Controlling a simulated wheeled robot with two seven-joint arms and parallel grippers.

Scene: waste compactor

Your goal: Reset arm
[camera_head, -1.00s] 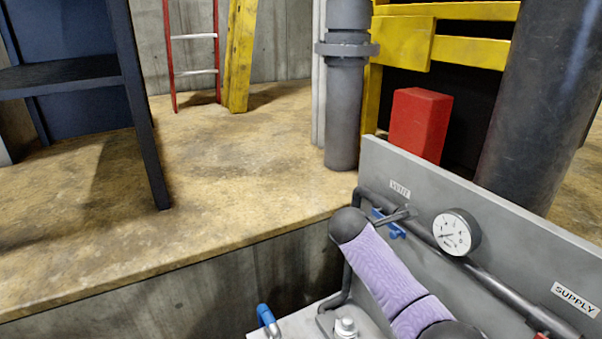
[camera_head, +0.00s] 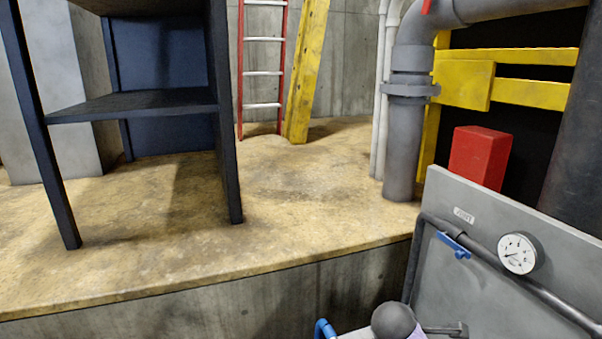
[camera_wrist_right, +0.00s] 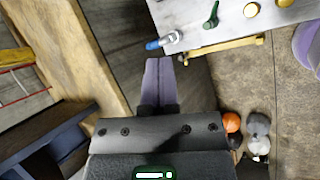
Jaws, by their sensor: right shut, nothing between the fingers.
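My left gripper is not in view.
The panel carries a pipe and a white gauge (camera_head: 518,254). A blue handle (camera_head: 325,330) rises at the bottom edge. A concrete ledge (camera_head: 200,290) crosses the front. Behind stand a dark shelf frame (camera_head: 130,105), a red ladder (camera_head: 262,72) and a grey pipe (camera_head: 403,150).

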